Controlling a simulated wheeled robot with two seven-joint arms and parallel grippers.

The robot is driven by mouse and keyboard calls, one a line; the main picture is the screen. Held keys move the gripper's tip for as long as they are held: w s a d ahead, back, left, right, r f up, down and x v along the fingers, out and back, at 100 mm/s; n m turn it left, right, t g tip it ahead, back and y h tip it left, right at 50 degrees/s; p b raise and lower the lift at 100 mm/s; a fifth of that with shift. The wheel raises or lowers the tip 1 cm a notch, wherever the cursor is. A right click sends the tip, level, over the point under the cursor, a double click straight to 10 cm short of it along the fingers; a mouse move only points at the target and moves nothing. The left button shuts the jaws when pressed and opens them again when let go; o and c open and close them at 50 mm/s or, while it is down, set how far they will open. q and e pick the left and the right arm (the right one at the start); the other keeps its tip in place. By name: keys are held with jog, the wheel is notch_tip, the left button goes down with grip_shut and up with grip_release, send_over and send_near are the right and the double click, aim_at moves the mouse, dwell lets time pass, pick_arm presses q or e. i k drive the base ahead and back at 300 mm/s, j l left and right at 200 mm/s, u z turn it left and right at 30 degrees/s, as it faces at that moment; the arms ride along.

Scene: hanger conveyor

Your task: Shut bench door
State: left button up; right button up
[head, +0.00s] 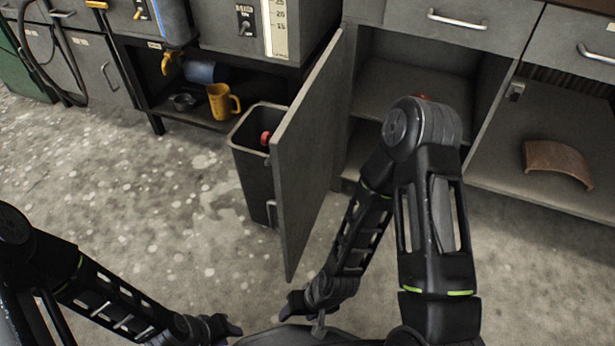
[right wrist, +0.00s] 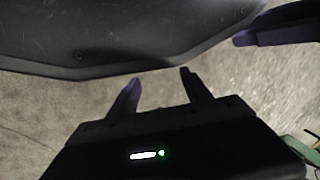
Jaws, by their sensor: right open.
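The bench door (head: 312,160) is a grey panel standing wide open, swung out from the cabinet (head: 400,70) toward me. A small handle (head: 271,213) shows at its left side, low down. My right gripper (head: 292,306) is low near the bottom of the head view, below the door and apart from it. In the right wrist view its two purple-tipped fingers (right wrist: 160,92) are spread with nothing between them. My left gripper (head: 232,328) is at the bottom, left of the right one; its jaw opening is too small to judge.
A dark bin (head: 252,165) stands just left of the door, partly hidden by it. A yellow mug (head: 221,101) sits on the low shelf behind. A brown curved piece (head: 556,163) lies in the right compartment. The concrete floor (head: 150,190) is clear at left.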

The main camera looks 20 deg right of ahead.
aim_at(302, 145)
jog(key=k, duration=0.6)
jog(key=z, duration=1.75)
jog(key=j+z, duration=0.1)
jog(key=j, duration=2.5)
